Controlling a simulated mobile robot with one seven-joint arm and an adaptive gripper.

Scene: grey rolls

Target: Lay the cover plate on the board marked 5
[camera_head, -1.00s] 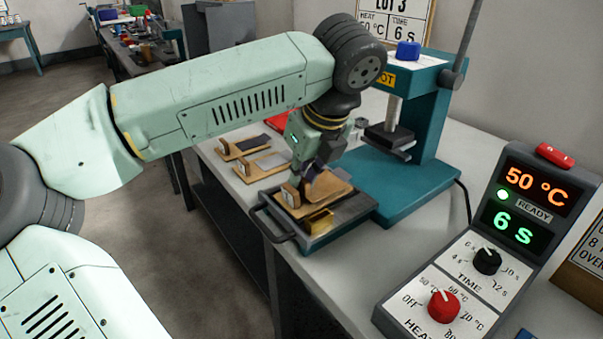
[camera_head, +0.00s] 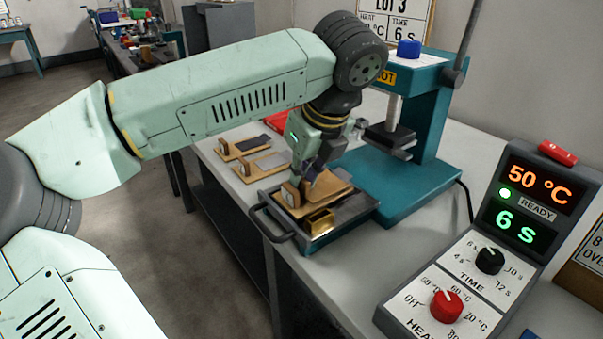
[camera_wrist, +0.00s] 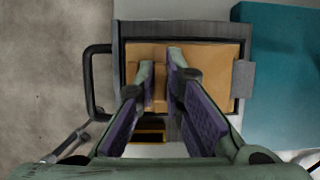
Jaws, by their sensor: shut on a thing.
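My gripper (camera_head: 308,184) is shut on the upright wooden grip block of the cover plate (camera_head: 330,192), a flat tan plate. In the wrist view, my fingers (camera_wrist: 160,72) pinch the block (camera_wrist: 160,92), and the tan plate (camera_wrist: 212,70) spreads out level beyond them. The plate is over the grey tray (camera_head: 347,219) at the front of the teal press. Whether it touches what lies below I cannot tell. A brass-coloured block (camera_head: 320,222) shows in the tray in front of the plate. The board's number 5 is not readable; the plate and gripper hide much of the tray.
Two more tan plates with grip blocks, one with a dark pad (camera_head: 250,144) and one with a grey pad (camera_head: 268,164), lie behind the tray. The teal press (camera_head: 425,120) stands at the right behind. The tray's dark handle (camera_head: 268,222) juts out left. A control box (camera_head: 480,250) stands front right.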

